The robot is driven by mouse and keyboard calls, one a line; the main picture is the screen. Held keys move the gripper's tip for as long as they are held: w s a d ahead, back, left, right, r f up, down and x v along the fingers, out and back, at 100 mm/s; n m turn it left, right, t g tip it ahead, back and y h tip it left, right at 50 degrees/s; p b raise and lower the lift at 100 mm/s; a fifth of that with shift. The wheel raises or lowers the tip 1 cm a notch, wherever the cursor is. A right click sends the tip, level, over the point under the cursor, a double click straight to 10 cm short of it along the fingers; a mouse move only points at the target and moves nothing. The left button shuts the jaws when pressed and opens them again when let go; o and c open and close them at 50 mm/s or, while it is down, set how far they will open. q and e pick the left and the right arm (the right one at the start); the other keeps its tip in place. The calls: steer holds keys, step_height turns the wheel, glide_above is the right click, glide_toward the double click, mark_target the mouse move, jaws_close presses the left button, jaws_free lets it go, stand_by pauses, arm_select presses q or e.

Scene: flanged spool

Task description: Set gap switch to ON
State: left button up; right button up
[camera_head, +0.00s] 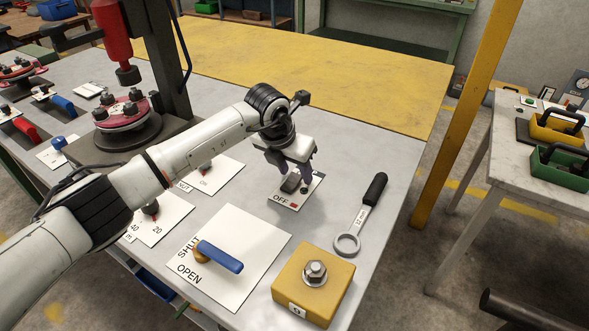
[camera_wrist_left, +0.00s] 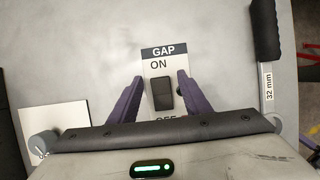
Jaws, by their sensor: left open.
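The gap switch is a dark rocker (camera_wrist_left: 162,94) on a white plate (camera_wrist_left: 151,70) headed GAP. ON is printed at the top of the plate; OFF is at the bottom, partly hidden by my gripper body. In the head view the plate (camera_head: 281,200) lies on the grey table, with a small red mark by OFF. I cannot tell which way the rocker is tipped. My left gripper (camera_head: 297,181) is open above the switch. In the left wrist view its purple fingers (camera_wrist_left: 160,78) stand on either side of the rocker, with nothing held between them. My right gripper is not in view.
A ring wrench (camera_head: 361,214) lies right of the switch. A yellow block (camera_head: 314,283) with a bolt stands in front. A SHUT/OPEN plate (camera_head: 232,284) with a blue lever (camera_head: 220,257) is front left. The table behind the switch is clear up to a yellow surface (camera_head: 330,72).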

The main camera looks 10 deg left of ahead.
mark_target(289, 185)
arm_select(q)
steer(key=c, duration=1.1)
steer(key=shift+o, duration=0.3)
steer(key=shift+w+d+f+g+b, duration=0.15)
steer(key=shift+g+b, duration=0.15)
steer(key=shift+b, duration=0.15)
steer(key=shift+g+y, duration=0.3)
steer(key=shift+g, duration=0.1)
steer(key=o, duration=1)
steer(key=shift+o, duration=0.2)
steer(key=b+v, duration=0.1)
steer(key=v, duration=0.9)
steer(key=shift+r, duration=0.25)
